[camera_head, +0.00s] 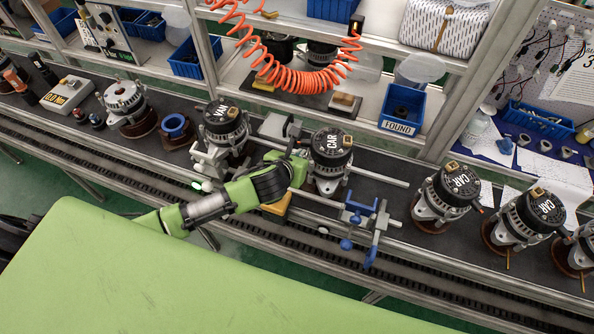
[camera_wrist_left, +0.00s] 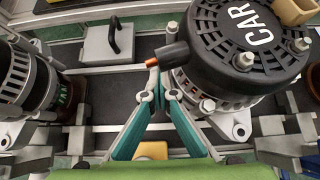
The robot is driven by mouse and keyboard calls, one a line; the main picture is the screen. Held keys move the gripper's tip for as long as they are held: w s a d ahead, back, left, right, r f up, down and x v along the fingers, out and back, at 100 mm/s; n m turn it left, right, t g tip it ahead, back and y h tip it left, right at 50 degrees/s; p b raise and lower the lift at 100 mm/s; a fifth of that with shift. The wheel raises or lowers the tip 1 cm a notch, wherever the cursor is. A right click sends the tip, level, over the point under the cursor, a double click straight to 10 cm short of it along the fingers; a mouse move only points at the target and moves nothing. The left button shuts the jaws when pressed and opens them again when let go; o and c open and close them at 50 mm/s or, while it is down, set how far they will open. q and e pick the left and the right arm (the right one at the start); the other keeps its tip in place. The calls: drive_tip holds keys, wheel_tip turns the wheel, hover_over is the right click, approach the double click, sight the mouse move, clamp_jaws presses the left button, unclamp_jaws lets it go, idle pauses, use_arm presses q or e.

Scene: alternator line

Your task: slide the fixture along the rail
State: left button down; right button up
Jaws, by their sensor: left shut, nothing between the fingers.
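Two silver rods form a rail (camera_head: 378,178) along the conveyor. A grey clamp fixture (camera_head: 209,160) stands around the VAN alternator (camera_head: 224,126) at the rail's left part. A fixture with blue handles (camera_head: 358,214) stands at its right part. A CAR alternator (camera_head: 331,148) sits between them, also in the left wrist view (camera_wrist_left: 240,40). My left gripper (camera_head: 300,163) is left of this CAR alternator. In the left wrist view its teal fingers (camera_wrist_left: 156,92) are shut and empty, tips close to the alternator's orange-tipped connector. Whether they touch it is unclear. My right gripper is not in view.
Several more CAR alternators (camera_head: 457,186) stand on the right. A grey block with a black handle (camera_head: 279,126) lies behind the rods. A coiled orange hose (camera_head: 300,78) hangs above. A blue FOUND bin (camera_head: 403,108) stands behind. A green surface (camera_head: 150,275) fills the front left.

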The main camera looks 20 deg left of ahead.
sight(343, 167)
use_arm(q)
drive_tip(key=shift+d, duration=0.85)
drive_tip(key=shift+d+r, duration=0.2)
drive_tip(key=shift+d, duration=0.95)
drive_tip(key=shift+d+p, duration=0.45)
drive_tip(key=shift+d, duration=1.05)
drive_tip(key=shift+s+d+p, duration=0.15)
drive_tip(key=shift+d+p, duration=0.15)
drive_tip(key=shift+d, duration=2.65)
drive_tip(key=shift+a, duration=0.15)
drive_tip(key=shift+a+p, duration=0.65)
drive_tip(key=shift+a, duration=0.2)
drive_tip(key=shift+a+f, duration=0.2)
drive_tip(key=shift+a, duration=0.3)
drive_tip(key=shift+r, duration=0.1)
drive_tip(key=p+v, duration=0.1)
drive_tip(key=v, duration=0.6)
drive_tip(key=shift+s+r, duration=0.25)
drive_tip(key=shift+s, duration=0.1)
